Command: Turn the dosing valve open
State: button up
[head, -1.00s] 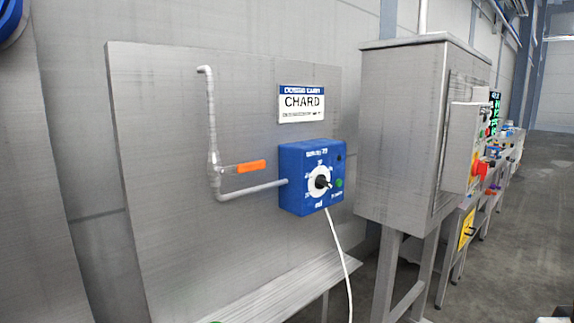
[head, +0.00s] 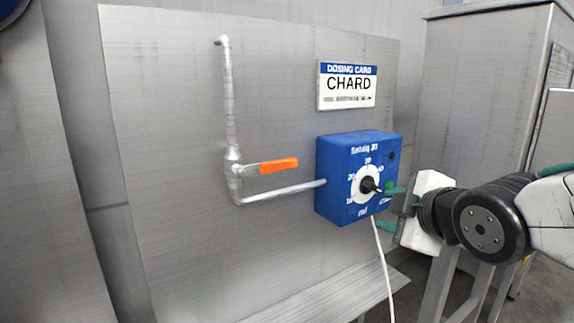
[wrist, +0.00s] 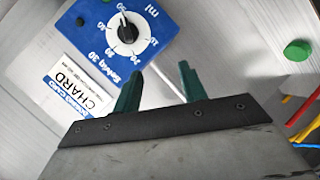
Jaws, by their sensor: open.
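The dosing valve has an orange lever (head: 279,166) on a grey pipe (head: 231,110) fixed to a steel panel. The lever points right, roughly level, crosswise to the upright pipe. The pipe bends and runs right into a blue dosing box (head: 332,178) with a black knob on a white dial (head: 361,190). My gripper (head: 392,208) is open and empty at the box's right side, well right of the lever. In the wrist view my green fingers (wrist: 160,75) stand apart, with the blue box (wrist: 88,42) beyond them. The lever is not in the wrist view.
A card reading CHARD (head: 346,86) is fixed above the box. A white cable (head: 384,265) hangs below it. A steel ledge (head: 335,295) runs under the panel, and a steel cabinet (head: 475,90) stands at right. A green button (wrist: 297,52) shows in the wrist view.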

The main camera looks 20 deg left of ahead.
aim_at(283, 166)
jog(key=a+r+n+y, duration=0.1)
jog(key=a+n+y, duration=0.1)
jog(key=a, duration=0.4)
jog(key=w+a+r+n+y, duration=0.1)
jog(key=a+r+n+y, duration=0.1)
jog(key=a, duration=0.5)
jog(key=a+r+n+y, duration=0.2)
jog(key=a+n+y, duration=0.1)
jog(key=a+n, duration=0.2)
jog(key=shift+w+a+r, duration=0.1)
jog(key=shift+w+a, duration=0.1)
jog(key=shift+a, duration=0.3)
jog(key=shift+w+a+r, duration=0.1)
jog(key=shift+w+a, duration=0.05)
jog(key=shift+a, duration=0.35)
jog(key=shift+w+a, duration=0.4)
jog(key=shift+a, duration=0.1)
jog(key=shift+t, duration=0.3)
grip_shut()
